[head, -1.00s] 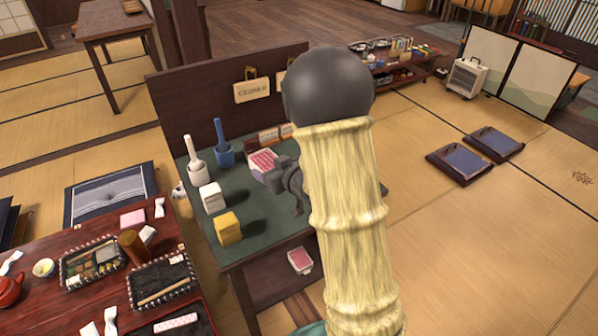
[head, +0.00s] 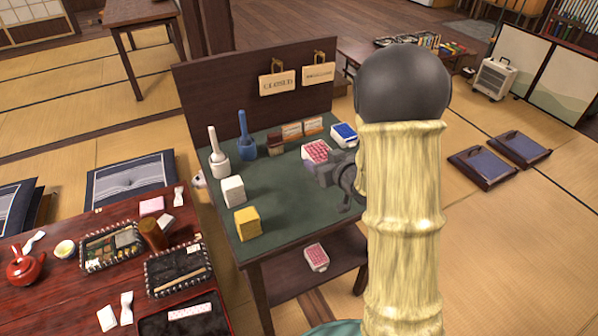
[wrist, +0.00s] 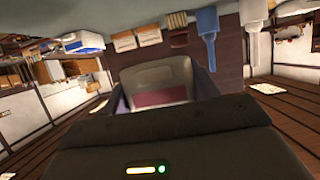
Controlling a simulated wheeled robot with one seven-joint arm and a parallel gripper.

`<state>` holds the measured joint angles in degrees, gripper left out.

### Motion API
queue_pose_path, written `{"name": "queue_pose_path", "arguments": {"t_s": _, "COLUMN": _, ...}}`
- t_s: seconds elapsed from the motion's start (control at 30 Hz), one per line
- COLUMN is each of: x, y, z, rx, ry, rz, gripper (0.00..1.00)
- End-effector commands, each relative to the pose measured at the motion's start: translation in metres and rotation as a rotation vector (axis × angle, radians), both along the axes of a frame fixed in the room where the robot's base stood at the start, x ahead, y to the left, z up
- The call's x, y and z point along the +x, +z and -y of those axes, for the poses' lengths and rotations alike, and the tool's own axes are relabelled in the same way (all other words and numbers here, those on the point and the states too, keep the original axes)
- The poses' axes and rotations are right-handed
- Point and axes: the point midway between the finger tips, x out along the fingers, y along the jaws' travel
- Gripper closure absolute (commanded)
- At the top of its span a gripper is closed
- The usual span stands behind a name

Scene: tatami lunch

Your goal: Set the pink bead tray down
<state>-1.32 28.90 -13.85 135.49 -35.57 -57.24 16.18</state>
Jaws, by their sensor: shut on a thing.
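The pink bead tray (head: 316,151), a small pale box with pink contents, is over the back right part of the green-topped stand (head: 290,205). My gripper (head: 326,168) is shut on its near side. I cannot tell whether the tray touches the green top. In the wrist view the held tray (wrist: 158,78) shows close up, grey-white with a dark pink patch, between the fingers. My arm hides the right end of the stand.
A blue tray (head: 344,134) stands just behind and right of the pink one. Small cards (head: 292,131), a blue mortar (head: 246,150), a white block (head: 233,190) and a yellow block (head: 247,223) share the top. Another pink tray (head: 316,257) lies on the lower shelf. The front middle is clear.

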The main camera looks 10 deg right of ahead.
Motion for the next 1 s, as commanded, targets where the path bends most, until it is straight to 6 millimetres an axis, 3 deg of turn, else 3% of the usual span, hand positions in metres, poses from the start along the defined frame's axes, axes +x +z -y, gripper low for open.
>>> {"name": "queue_pose_path", "arguments": {"t_s": 0.13, "x": 0.0, "y": -0.014, "z": 0.0, "rx": 0.0, "ry": 0.0, "rz": -0.003, "gripper": 0.65}}
{"name": "queue_pose_path", "arguments": {"t_s": 0.4, "x": 0.0, "y": -0.059, "z": 0.001, "rx": 0.0, "ry": -0.001, "rz": -0.003, "gripper": 0.65}}
{"name": "queue_pose_path", "arguments": {"t_s": 0.77, "x": 0.0, "y": -0.063, "z": 0.001, "rx": 0.0, "ry": -0.002, "rz": 0.0, "gripper": 0.65}}
{"name": "queue_pose_path", "arguments": {"t_s": 1.0, "x": 0.0, "y": -0.092, "z": -0.001, "rx": -0.001, "ry": 0.002, "rz": -0.002, "gripper": 0.65}}
